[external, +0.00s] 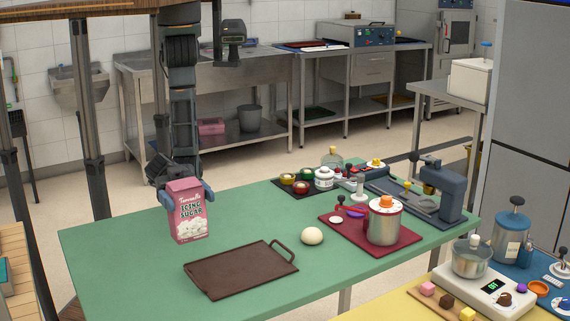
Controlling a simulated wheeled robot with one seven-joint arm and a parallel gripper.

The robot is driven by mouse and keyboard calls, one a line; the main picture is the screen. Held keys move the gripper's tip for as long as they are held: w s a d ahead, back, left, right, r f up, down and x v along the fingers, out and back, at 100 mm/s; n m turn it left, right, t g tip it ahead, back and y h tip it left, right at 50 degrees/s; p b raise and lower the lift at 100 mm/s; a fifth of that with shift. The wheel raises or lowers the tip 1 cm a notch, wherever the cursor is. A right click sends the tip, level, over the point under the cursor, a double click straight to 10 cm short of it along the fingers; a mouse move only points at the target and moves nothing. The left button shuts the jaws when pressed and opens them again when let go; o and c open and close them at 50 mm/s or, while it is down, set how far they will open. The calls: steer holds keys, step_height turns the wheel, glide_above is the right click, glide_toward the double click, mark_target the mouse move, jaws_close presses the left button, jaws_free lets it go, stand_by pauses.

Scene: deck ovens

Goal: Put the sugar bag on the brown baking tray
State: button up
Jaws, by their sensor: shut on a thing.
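The sugar bag (188,212) is a pink pack labelled "Icing Sugar". It is upright in the external view, at the left part of the green table. My gripper (187,193) is shut on it, with a blue finger on each side of its upper half. The bag's base is close to the table top; I cannot tell whether it touches. The brown baking tray (240,270) lies flat to the right and in front of the bag, with a looped handle at its far right corner. The tray is empty, and the bag is apart from it.
A cream ball (312,236) sits right of the tray. Beyond it is a dark red mat (404,238) with a steel pot (383,224). Small jars (323,179) stand at the back. The green table (120,255) is bare left of the tray.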

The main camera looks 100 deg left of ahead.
steer(key=shift+w+a+r, duration=0.15)
steer(key=shift+a+r, duration=0.1)
steer(key=shift+a, duration=0.2)
steer(key=shift+w+a+f, duration=0.15)
steer(key=shift+w+a, duration=0.05)
steer(key=shift+w, duration=0.1)
steer(key=w+a+f+p, duration=0.2)
steer(key=w+a+f, duration=0.2)
steer(key=w+f, duration=0.6)
steer(key=shift+f, duration=0.3)
steer(key=shift+f, duration=0.2)
steer(key=o, duration=1.6)
steer(key=shift+a+f, duration=0.1)
